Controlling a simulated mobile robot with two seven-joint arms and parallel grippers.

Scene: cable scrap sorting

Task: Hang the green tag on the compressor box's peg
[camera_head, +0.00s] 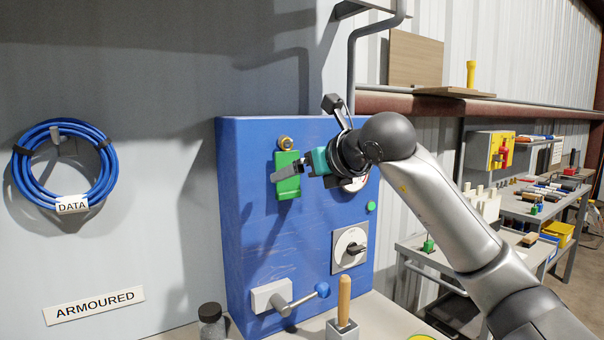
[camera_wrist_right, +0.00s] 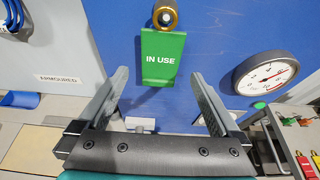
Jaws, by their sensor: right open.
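The green tag (camera_head: 287,183) hangs against the front of the blue compressor box (camera_head: 245,215), just below a brass-coloured peg (camera_head: 285,142). In the right wrist view the tag (camera_wrist_right: 162,62) reads "IN USE" and its top meets the underside of the peg (camera_wrist_right: 165,14). How its hole sits on the peg is hidden. My right gripper (camera_head: 291,168) is open in front of the tag. In the wrist view its two fingers stand either side of the tag's lower part, with gaps between. My left gripper is not in view.
A gauge (camera_wrist_right: 266,74) sits right of the tag. Below are a rotary switch (camera_head: 350,250), a blue-knobbed lever valve (camera_head: 290,298) and a wooden handle (camera_head: 344,302). A blue cable coil (camera_head: 22,165) hangs on the left wall. Shelves with tools stand at right.

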